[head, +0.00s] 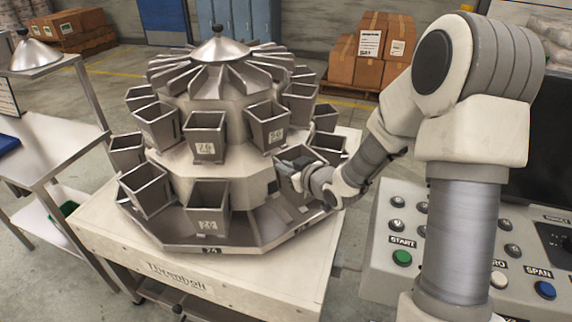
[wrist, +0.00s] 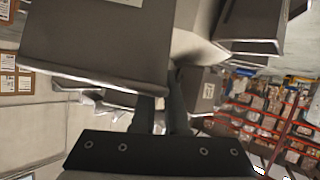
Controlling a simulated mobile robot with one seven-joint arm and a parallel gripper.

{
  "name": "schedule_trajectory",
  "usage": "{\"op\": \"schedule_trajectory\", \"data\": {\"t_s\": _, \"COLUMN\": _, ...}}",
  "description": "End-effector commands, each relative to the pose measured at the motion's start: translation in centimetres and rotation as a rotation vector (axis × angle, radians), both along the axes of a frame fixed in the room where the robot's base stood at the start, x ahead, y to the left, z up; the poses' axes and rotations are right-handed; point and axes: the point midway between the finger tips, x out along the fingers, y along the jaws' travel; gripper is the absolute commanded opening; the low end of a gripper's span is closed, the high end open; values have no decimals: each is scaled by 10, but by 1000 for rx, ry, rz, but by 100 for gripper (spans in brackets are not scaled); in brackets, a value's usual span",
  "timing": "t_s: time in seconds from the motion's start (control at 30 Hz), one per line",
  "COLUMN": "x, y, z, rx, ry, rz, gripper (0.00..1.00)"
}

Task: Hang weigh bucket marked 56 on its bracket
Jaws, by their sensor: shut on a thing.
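My gripper (head: 292,178) is at the right side of the multihead weigher (head: 215,100), at the level of its bucket rows. It is shut on a grey metal weigh bucket (head: 301,155), which looks tilted and is partly hidden by the wrist. No number can be read on this bucket. In the wrist view, the fingers (wrist: 160,112) reach up behind a large grey bucket wall (wrist: 95,45). The grip itself is hidden there. I cannot make out the bracket for 56, nor whether the held bucket touches the machine.
Hung buckets crowd close by, including an upper one (head: 267,128) and one marked 76 (head: 205,137). The control panel (head: 400,222) stands right of the machine. A steel table (head: 60,150) stands left.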

Motion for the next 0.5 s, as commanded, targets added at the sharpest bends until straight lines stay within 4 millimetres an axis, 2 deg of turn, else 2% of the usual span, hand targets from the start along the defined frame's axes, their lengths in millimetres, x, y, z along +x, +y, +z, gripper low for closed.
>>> {"op": "schedule_trajectory", "data": {"t_s": 0.03, "x": 1, "y": 1, "z": -9, "rx": 1, "ry": -4, "rz": 0, "gripper": 0}}
{"op": "schedule_trajectory", "data": {"t_s": 0.5, "x": 5, "y": 4, "z": -62, "rx": 2, "ry": -5, "rz": 1, "gripper": 0}}
